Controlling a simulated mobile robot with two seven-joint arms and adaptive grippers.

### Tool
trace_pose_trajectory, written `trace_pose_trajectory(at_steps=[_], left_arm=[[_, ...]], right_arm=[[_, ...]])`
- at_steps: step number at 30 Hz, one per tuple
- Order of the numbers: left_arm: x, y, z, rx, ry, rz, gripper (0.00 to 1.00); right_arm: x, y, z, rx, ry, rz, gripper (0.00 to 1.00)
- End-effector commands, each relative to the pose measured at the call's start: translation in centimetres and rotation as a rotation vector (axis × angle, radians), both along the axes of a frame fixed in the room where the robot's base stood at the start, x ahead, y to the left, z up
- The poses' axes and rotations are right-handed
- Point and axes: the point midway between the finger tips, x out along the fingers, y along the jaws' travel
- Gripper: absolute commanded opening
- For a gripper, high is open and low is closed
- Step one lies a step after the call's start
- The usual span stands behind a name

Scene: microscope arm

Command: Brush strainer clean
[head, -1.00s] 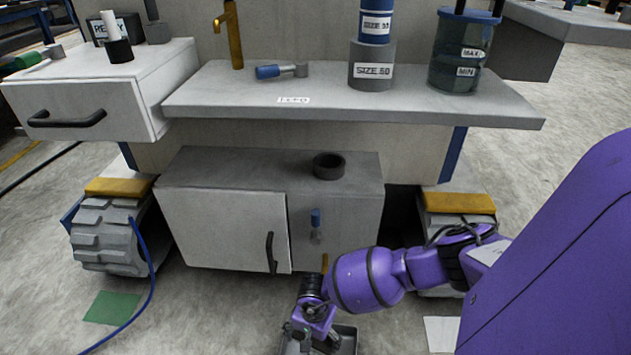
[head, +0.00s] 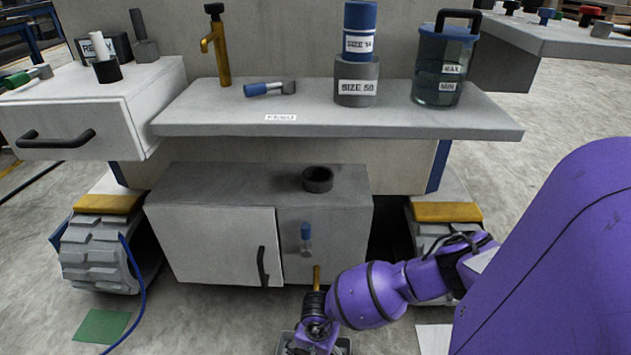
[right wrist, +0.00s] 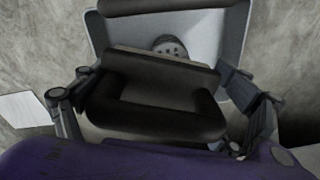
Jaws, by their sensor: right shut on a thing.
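In the right wrist view, a small grey round piece with dark holes (right wrist: 168,47), which looks like the strainer, shows inside a pale grey tray (right wrist: 234,45) on the floor. My right gripper (right wrist: 160,95) is shut on a dark blocky thing (right wrist: 150,85) that covers part of the tray. I cannot tell for sure whether this is a brush. In the head view my right gripper (head: 312,338) is low over the tray at the bottom edge, in front of the cabinet. My left gripper is not in view.
A grey bench (head: 330,115) carries a blue-handled tool (head: 268,88), a brass tap (head: 221,55), stacked cylinders (head: 357,85) and a clear jug (head: 440,75). Below, a cabinet (head: 215,240) bears a dark ring (head: 317,179). A green mat (head: 102,326) lies at left.

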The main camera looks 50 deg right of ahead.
Motion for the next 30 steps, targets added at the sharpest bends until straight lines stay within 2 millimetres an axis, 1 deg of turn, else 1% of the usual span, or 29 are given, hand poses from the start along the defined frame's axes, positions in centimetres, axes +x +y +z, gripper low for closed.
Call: trace_pose_trajectory(at_steps=[5,11,22,30], left_arm=[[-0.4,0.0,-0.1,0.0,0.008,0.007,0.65],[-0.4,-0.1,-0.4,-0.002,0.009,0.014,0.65],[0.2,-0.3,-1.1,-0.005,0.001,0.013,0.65],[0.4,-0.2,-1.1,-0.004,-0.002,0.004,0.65]], right_arm=[[0.1,0.0,-0.1,-0.001,0.002,0.0,0.66],[0.9,0.3,-0.1,0.0,0.001,0.001,0.66],[2.6,0.9,0.0,0.0,0.001,0.0,0.66],[2.9,0.9,0.1,0.0,0.001,0.0,0.66]])
